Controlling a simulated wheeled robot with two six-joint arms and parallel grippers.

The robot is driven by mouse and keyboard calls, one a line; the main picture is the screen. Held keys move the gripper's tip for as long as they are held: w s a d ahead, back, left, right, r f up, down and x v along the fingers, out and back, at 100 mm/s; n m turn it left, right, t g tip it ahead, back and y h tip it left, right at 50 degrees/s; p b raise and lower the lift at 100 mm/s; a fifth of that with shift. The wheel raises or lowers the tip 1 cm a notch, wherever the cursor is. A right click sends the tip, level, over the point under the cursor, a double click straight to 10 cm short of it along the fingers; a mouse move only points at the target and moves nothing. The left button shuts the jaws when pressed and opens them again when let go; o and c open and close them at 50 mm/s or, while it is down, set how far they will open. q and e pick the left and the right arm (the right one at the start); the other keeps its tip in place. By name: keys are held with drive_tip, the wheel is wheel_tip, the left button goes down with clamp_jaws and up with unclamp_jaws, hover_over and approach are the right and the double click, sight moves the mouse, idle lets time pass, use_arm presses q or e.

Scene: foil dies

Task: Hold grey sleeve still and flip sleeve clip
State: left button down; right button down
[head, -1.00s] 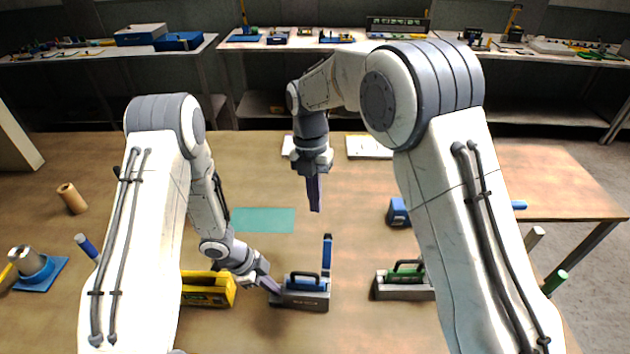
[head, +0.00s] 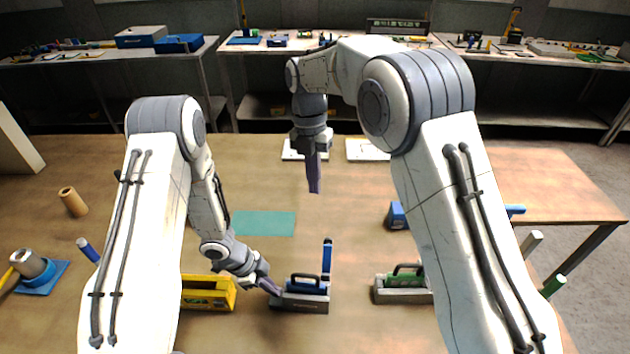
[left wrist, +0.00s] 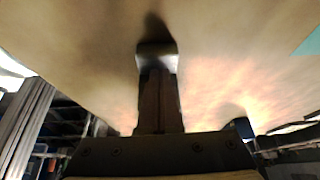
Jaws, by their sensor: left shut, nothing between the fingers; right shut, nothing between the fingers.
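A grey sleeve (head: 305,302) with a blue body and a dark handle lies on the table at the lower middle of the head view. A blue upright piece, seemingly the sleeve clip (head: 327,255), stands at its right end. My left gripper (head: 277,292) is shut, its tips at the sleeve's left end; I cannot tell whether they touch. In the left wrist view the shut fingers (left wrist: 158,85) point at a small grey face, likely the sleeve's end (left wrist: 157,55). My right gripper (head: 314,190) is shut and empty, pointing down above the table, well behind the sleeve.
A yellow box (head: 215,295) stands just left of the sleeve, close to my left gripper. A similar grey holder with a green body (head: 402,290) stands to the right. A teal mat (head: 263,223) lies behind; a blue block (head: 397,216) stands right of it.

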use_arm(q)
wheel_tip(320, 180, up, 6)
drive_tip(key=p, duration=0.6)
drive_tip(key=shift+r, duration=0.15)
drive_tip(key=shift+s, duration=0.1)
